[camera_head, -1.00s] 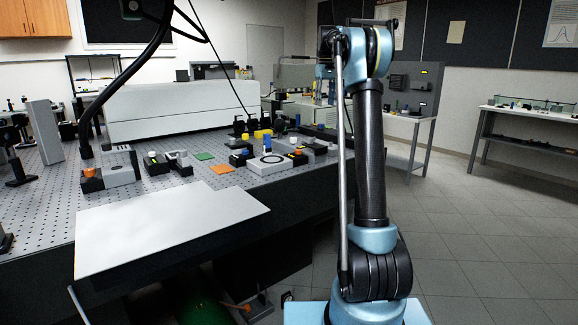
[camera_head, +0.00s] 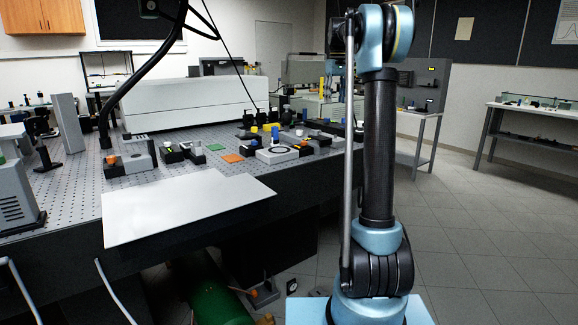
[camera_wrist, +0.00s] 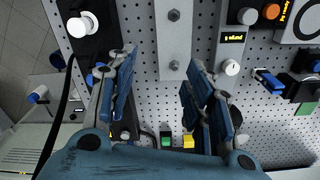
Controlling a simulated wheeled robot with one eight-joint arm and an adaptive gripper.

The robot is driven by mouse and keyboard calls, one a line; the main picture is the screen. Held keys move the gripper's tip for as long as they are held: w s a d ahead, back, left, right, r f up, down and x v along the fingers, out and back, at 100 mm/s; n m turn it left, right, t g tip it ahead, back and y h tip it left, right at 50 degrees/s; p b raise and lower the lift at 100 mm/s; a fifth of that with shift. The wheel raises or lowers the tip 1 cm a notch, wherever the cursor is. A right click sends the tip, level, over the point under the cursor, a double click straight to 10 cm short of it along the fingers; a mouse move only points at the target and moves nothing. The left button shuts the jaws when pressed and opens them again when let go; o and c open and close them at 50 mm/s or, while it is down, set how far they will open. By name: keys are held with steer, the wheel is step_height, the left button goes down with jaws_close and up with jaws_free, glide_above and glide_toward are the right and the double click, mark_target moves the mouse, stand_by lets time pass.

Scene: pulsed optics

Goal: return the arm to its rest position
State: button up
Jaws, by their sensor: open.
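My gripper (camera_wrist: 158,95) shows in the wrist view with its two blue-padded fingers spread wide apart. It is open, with nothing between the fingers, and looks down on the perforated optical table (camera_wrist: 148,60). In the head view my arm stands upright at the right of the table, and the gripper itself cannot be made out there.
The optical table (camera_head: 80,188) carries several small optics, a long white housing (camera_head: 200,105) and a blank white panel (camera_head: 185,208) at its front edge. A green cylinder (camera_head: 215,295) lies below. A side bench (camera_head: 535,115) stands right. Floor between is clear.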

steer(key=s+f+m, duration=0.1)
steer(key=s+f, duration=0.3)
steer(key=s, duration=0.6)
steer(key=s+f+t, duration=0.1)
steer(key=s+f, duration=0.2)
steer(key=s, duration=0.6)
steer(key=s+f+m, duration=0.1)
steer(key=s+f, duration=0.3)
steer(key=s, duration=0.6)
steer(key=s+f+m+t, duration=0.1)
steer(key=s+f, duration=2)
steer(key=f, duration=0.2)
steer(key=shift+s+a+m, duration=0.2)
steer(key=shift+s+m, duration=0.05)
steer(key=shift+m, duration=0.05)
steer(key=shift+w+f, duration=0.2)
steer(key=shift+w, duration=0.25)
